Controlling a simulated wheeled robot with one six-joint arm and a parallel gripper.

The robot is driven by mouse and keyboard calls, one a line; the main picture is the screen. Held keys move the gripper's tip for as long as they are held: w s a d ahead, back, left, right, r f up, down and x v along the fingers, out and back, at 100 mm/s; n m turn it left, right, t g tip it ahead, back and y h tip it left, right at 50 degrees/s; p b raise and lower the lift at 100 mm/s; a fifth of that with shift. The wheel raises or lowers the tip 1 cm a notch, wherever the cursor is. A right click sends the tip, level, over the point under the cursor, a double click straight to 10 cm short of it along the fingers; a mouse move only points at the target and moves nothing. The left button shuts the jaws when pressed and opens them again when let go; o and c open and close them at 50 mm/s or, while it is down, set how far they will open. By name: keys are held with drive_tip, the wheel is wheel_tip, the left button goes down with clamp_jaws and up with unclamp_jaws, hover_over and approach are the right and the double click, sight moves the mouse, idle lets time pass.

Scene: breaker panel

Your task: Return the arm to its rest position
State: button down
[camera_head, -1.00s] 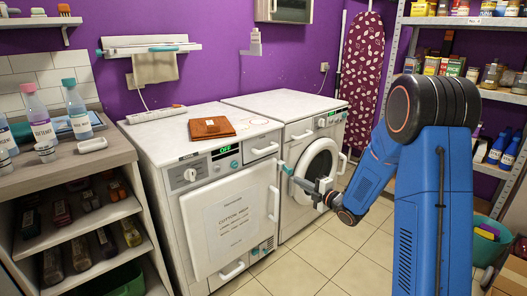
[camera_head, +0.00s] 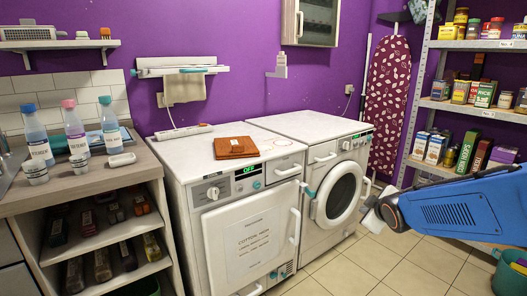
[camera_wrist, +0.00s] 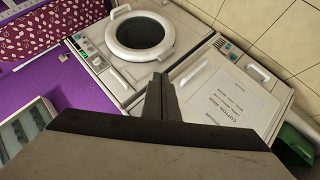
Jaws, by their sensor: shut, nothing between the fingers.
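My gripper (camera_wrist: 159,92) shows in the wrist view with its dark fingers together and nothing between them. Behind it in that view are the front-loading machine (camera_wrist: 140,35) and the white machine with a paper sign (camera_wrist: 235,100). In the head view my blue arm (camera_head: 455,212) reaches in from the right edge. Its wrist end is in front of the right side of the front-loading machine (camera_head: 338,195); the fingertips are hard to make out there. I cannot tell whether the wrist end touches the machine.
A shelf rack (camera_head: 425,103) with jars and boxes stands close behind my arm at right. A wooden counter (camera_head: 130,172) with bottles is at left. A grey wall cabinet (camera_head: 310,20) hangs at top. Tiled floor (camera_head: 345,275) is open in front of the machines.

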drive_tip(key=s+a+m+g, duration=0.1)
drive_tip(key=s+m+g, duration=0.1)
drive_tip(key=s, duration=0.8)
drive_tip(key=s+a+f+m+g, duration=0.1)
drive_tip(key=s+m, duration=0.3)
drive_tip(key=s, duration=0.7)
drive_tip(key=s+a+m+g, duration=0.1)
drive_tip(key=s+m+g, duration=0.2)
drive_tip(key=s, duration=0.8)
drive_tip(key=shift+a+f+m+y, duration=0.3)
drive_tip(key=shift+a+f+y, duration=0.05)
drive_tip(key=shift+f+y, duration=0.05)
